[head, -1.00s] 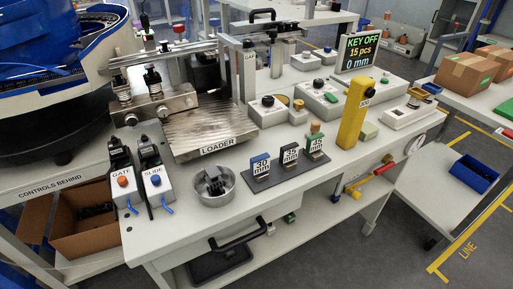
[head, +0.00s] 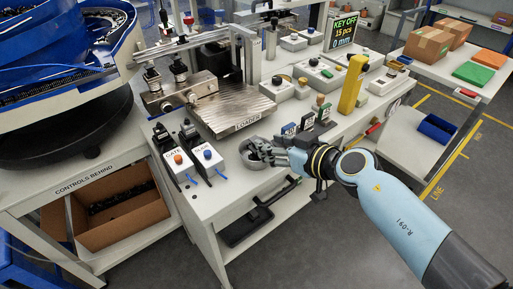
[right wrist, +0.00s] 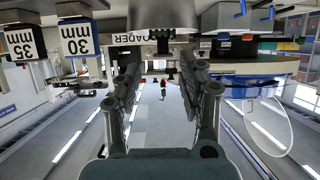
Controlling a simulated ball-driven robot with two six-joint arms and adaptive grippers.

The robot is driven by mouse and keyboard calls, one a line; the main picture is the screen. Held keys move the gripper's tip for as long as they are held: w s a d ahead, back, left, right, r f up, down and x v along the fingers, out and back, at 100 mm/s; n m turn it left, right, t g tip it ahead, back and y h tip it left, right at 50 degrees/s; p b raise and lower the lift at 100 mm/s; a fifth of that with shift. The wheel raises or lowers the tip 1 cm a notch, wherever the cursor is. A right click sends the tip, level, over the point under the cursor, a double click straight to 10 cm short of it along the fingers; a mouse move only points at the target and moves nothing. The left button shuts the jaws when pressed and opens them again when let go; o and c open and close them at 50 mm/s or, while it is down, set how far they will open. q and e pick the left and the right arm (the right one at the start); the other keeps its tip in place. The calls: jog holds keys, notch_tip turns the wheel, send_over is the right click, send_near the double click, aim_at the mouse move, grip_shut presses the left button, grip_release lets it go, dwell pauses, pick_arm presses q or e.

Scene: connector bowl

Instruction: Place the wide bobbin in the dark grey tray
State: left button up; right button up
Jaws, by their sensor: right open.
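My left gripper is not in view.
The GATE and SLIDE boxes (head: 204,161) stand left of the bowl, and the metal loader plate (head: 232,112) behind it. Size blocks, including the blue 30 mm block (head: 289,130), stand beyond my gripper. A yellow post (head: 352,85) rises farther right. A blue bin (head: 436,127) sits on the right-hand cart.

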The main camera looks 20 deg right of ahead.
jog(key=shift+w+a+f, duration=0.15)
jog(key=shift+w, duration=0.1)
jog(key=b+x, duration=0.2)
jog(key=x, duration=0.3)
jog(key=shift+a, duration=0.2)
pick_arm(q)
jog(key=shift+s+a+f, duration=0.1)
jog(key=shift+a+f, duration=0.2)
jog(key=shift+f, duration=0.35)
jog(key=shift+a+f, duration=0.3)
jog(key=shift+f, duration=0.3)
pick_arm(e)
jog(key=shift+s, duration=0.1)
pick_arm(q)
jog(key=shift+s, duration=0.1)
pick_arm(e)
grip_shut()
